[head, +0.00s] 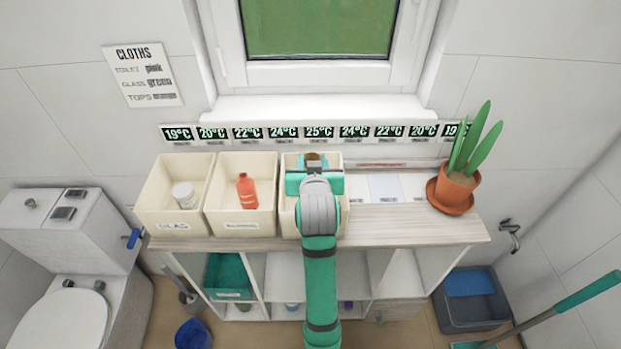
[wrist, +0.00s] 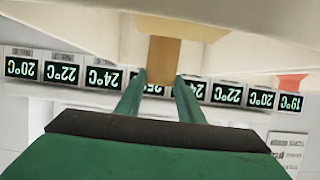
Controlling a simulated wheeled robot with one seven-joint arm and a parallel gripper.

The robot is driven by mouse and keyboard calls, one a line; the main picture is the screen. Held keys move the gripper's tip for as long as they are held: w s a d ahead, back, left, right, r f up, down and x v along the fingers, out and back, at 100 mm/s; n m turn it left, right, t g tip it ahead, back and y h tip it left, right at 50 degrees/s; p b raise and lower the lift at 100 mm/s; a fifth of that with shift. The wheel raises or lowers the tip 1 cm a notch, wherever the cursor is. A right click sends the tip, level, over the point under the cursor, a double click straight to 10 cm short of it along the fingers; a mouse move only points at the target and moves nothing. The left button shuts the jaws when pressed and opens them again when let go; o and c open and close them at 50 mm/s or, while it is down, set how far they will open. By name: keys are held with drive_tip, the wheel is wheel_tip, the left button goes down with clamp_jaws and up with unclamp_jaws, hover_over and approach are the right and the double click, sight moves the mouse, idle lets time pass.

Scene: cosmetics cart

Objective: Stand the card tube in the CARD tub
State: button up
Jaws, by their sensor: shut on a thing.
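The card tube is a tan-brown piece (wrist: 163,60) between my fingers in the wrist view. In the head view a small brown part of it (head: 314,159) shows at my gripper (head: 314,172). My gripper, also in the wrist view (wrist: 160,84), is shut on the tube. It is over the rightmost cream tub (head: 290,222). My arm hides most of that tub's front and its label, so I cannot read it. How deep the tube's lower end reaches is hidden.
The left tub (head: 148,215) holds a white jar (head: 184,195). The middle tub (head: 226,218) holds an orange bottle (head: 246,190). A potted plant (head: 455,190) stands at the shelf's right end. The wall with a row of temperature displays (head: 283,132) is close behind.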

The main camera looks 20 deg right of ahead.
drive_tip(key=shift+f, duration=2.4)
drive_tip(key=shift+f, duration=0.1)
drive_tip(key=o, duration=1.3)
drive_tip(key=shift+c, duration=0.2)
drive_tip(key=shift+r, duration=0.2)
drive_tip(key=v, duration=1.2)
